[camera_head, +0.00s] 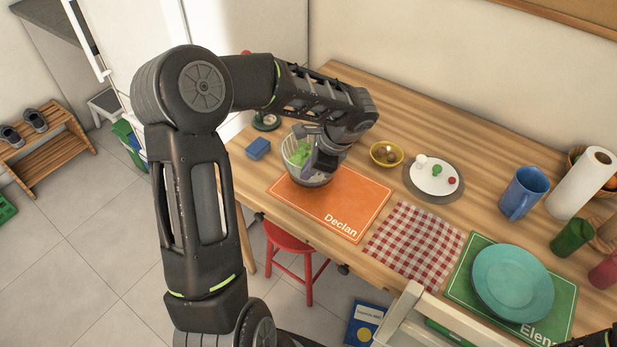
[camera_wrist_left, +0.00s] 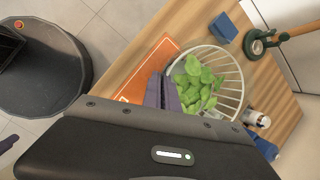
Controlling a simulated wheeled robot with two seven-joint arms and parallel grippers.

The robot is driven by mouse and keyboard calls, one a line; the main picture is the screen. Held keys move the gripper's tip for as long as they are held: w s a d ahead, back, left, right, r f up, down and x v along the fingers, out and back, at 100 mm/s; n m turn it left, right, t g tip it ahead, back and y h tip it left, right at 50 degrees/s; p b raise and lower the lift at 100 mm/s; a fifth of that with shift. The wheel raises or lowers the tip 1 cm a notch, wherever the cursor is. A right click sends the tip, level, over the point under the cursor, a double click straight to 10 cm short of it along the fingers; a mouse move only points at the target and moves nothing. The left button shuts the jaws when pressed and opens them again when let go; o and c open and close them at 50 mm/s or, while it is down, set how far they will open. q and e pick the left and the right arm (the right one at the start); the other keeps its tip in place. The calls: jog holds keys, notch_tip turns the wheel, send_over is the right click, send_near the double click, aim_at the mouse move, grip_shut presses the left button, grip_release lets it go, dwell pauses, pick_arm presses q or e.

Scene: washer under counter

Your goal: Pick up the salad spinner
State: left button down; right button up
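The salad spinner (camera_head: 294,160) is a clear bowl with a white slatted basket and green leaves inside. It sits upright at the upper left corner of the orange "Declan" placemat (camera_head: 345,213). My left gripper (camera_head: 322,163) comes down over its right side in the head view and hides part of it. In the left wrist view, the two purple-grey fingers (camera_wrist_left: 161,91) are close together at the rim of the salad spinner (camera_wrist_left: 231,92), apparently with its wall pinched between them.
A blue sponge-like block (camera_head: 258,148) and a dark green round object (camera_head: 266,122) stand left of the spinner. A yellow bowl (camera_head: 386,153) and a white plate (camera_head: 433,177) are to its right. A red stool (camera_head: 291,245) stands below the table edge.

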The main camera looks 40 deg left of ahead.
pick_arm(q)
notch_tip(320, 180, up, 6)
jog(key=shift+r, duration=0.2)
dwell(0.7)
